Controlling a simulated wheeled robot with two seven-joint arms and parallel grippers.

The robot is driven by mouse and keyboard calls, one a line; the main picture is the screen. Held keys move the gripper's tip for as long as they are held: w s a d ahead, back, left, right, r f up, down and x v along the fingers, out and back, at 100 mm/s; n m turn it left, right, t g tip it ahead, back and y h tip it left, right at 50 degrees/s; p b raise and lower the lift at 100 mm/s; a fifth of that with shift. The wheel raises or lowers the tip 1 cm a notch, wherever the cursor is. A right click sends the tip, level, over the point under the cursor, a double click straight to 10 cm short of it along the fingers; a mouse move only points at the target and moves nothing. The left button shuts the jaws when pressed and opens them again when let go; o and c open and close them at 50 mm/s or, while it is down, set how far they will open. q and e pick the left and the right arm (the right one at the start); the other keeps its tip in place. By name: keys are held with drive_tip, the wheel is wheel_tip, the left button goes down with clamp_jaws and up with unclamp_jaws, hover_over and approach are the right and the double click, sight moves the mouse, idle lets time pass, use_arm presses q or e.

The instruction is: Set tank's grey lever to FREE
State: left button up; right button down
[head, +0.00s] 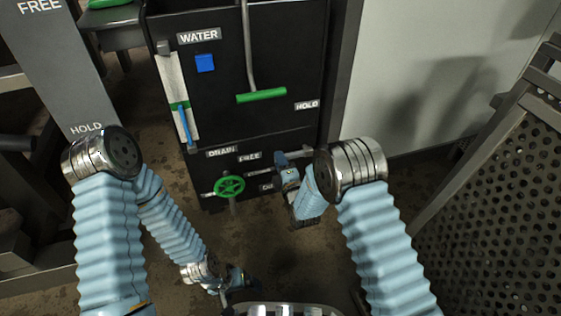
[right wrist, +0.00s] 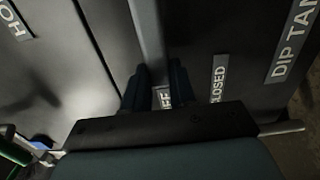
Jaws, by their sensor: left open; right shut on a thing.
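The black tank panel (head: 285,60) stands ahead in the head view. My right gripper (head: 284,163) is at its lower right, shut on the grey lever (head: 299,153). The lever's bar lies nearly level, its held end toward the FREE label (head: 250,156); the HOLD label (head: 307,105) is above. My fingers hide its held end. In the right wrist view, a grey bar (right wrist: 147,35) runs up from between the fingers (right wrist: 157,85), beside a partly hidden label (right wrist: 165,98). My left gripper (head: 235,283) is open, low at the bottom of the head view, away from the panel.
A green-handled lever (head: 261,95) hangs on the panel. A green valve wheel (head: 229,186) sits by the DRAIN label. A blue-marked gauge strip (head: 180,105) is at left. A perforated metal guard (head: 490,190) stands at right. Bare floor (head: 265,240) lies below the panel.

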drive_tip(key=c, duration=0.9)
unclamp_jaws()
drive_tip(key=p+v, duration=0.1)
drive_tip(key=v, duration=1.2)
drive_tip(key=shift+s+d+p, duration=0.1)
drive_tip(key=shift+s+p, duration=0.25)
drive_tip(key=shift+s, duration=0.05)
